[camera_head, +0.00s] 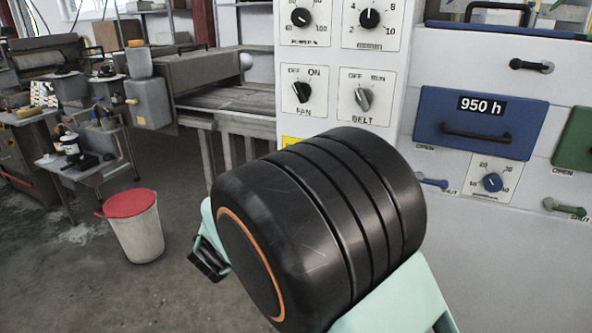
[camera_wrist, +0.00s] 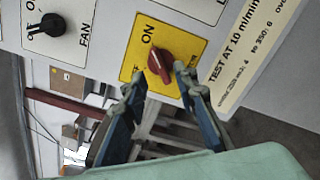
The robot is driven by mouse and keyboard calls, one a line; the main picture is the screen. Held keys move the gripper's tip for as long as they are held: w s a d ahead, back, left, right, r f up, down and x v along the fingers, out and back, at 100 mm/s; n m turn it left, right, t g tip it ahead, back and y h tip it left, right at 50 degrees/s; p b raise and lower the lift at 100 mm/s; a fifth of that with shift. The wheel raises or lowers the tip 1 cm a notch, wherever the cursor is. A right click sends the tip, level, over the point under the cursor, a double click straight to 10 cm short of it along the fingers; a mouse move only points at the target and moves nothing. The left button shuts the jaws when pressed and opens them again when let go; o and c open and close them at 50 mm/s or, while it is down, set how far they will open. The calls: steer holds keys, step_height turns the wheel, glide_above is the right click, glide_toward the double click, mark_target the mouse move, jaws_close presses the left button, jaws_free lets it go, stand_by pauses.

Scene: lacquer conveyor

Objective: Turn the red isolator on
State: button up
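The red isolator (camera_wrist: 160,64) is a red rotary knob on a yellow plate (camera_wrist: 185,38) in the wrist view, which is turned sideways. "ON" is printed near one side of the knob, and the other label is partly hidden by a finger. In the head view my black arm hides the knob, and only a yellow corner (camera_head: 290,141) of the plate shows.
The FAN knob (camera_head: 302,91) and BELT knob (camera_head: 363,98) are above the yellow plate on the white panel. A paper label (camera_wrist: 252,52) is beside the plate. Blue drawers (camera_head: 480,125) are at right. A red-lidded bin (camera_head: 137,232) stands on the open floor at left.

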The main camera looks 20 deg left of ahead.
steer(key=s, duration=0.6)
steer(key=shift+a, duration=0.2)
steer(key=shift+w, duration=0.1)
